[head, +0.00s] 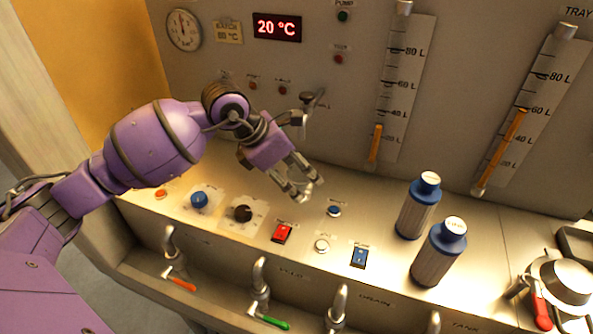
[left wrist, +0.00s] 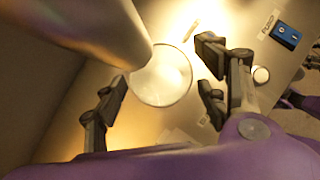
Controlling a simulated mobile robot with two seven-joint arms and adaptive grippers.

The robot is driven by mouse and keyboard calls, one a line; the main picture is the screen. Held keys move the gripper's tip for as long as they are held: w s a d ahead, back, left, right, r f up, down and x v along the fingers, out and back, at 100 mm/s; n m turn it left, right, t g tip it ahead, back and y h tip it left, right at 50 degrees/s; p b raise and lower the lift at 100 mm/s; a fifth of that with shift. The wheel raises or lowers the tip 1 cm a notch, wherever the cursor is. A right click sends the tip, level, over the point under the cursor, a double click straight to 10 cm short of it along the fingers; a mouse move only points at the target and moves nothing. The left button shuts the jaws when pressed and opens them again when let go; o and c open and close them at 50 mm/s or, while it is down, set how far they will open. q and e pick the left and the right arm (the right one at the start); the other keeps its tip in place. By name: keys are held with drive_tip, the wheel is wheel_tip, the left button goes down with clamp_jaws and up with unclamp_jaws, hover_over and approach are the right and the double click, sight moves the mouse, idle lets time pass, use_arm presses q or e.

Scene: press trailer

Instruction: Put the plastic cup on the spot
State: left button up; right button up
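My left gripper (head: 303,190) hangs open above the metal panel top, at the foot of the back wall. In the left wrist view its fingers (left wrist: 160,82) stand wide apart. Between and beyond them is a pale circle (left wrist: 162,78) with a thin bright rim. I cannot tell whether this is the rim of a clear plastic cup or a round spot on the panel. No cup stands out in the head view, where the gripper may hide it. My right gripper is not in view.
A tap-like fitting (head: 314,100) juts from the wall near my left wrist. A red switch (head: 282,232), blue switch (head: 359,257) and knobs line the panel. A silver vessel (head: 562,286) is at the right edge.

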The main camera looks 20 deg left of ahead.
use_arm(q)
drive_tip(key=shift+a+r, duration=0.1)
drive_tip(key=shift+r, duration=0.35)
drive_tip(key=v, duration=1.1)
drive_tip(key=shift+r, duration=0.2)
drive_tip(key=shift+s, duration=0.1)
